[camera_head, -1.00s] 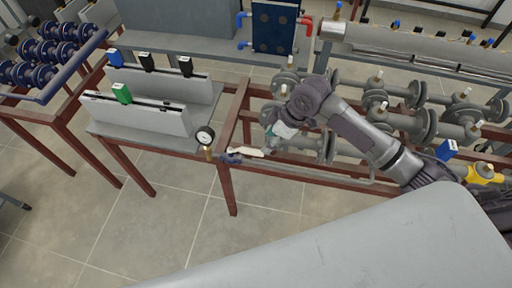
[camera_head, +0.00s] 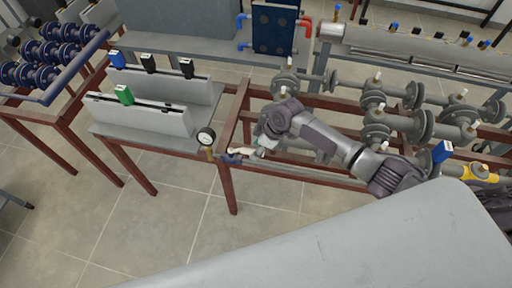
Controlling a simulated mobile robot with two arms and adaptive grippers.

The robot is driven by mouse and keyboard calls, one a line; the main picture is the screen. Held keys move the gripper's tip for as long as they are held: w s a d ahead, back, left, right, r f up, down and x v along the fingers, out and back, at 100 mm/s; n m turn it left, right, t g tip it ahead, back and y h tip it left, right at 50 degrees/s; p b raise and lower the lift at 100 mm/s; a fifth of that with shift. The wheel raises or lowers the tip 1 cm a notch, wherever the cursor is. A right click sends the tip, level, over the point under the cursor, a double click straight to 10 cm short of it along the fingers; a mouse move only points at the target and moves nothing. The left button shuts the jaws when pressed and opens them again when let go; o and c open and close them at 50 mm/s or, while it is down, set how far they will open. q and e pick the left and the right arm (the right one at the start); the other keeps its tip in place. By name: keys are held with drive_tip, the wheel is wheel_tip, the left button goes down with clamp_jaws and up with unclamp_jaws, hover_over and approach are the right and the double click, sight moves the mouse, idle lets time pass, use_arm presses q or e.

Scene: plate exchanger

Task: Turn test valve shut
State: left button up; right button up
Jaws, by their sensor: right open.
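The likely test valve (camera_head: 231,157) is a small dark blue body at the table's front edge, just right of a round pressure gauge (camera_head: 206,136). A pale lever-like part (camera_head: 241,151) points right from it. My right gripper (camera_head: 258,149) is at the right end of this pale part, with its arm coming in from the right. The gripper is open; its fingers are small in the picture, and I cannot tell whether they touch the lever. My left gripper is not in view.
Grey flanged pipes (camera_head: 376,115) stand on the red frame behind my right arm. White panels with coloured clips (camera_head: 140,115) stand on the table at left. A blue plate exchanger (camera_head: 275,27) stands at the back. The tiled floor (camera_head: 130,220) in front is clear.

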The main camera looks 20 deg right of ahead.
drive_tip(key=shift+w+a+f, duration=0.1)
drive_tip(key=shift+a+f, duration=0.1)
drive_tip(key=shift+f, duration=0.35)
clamp_jaws()
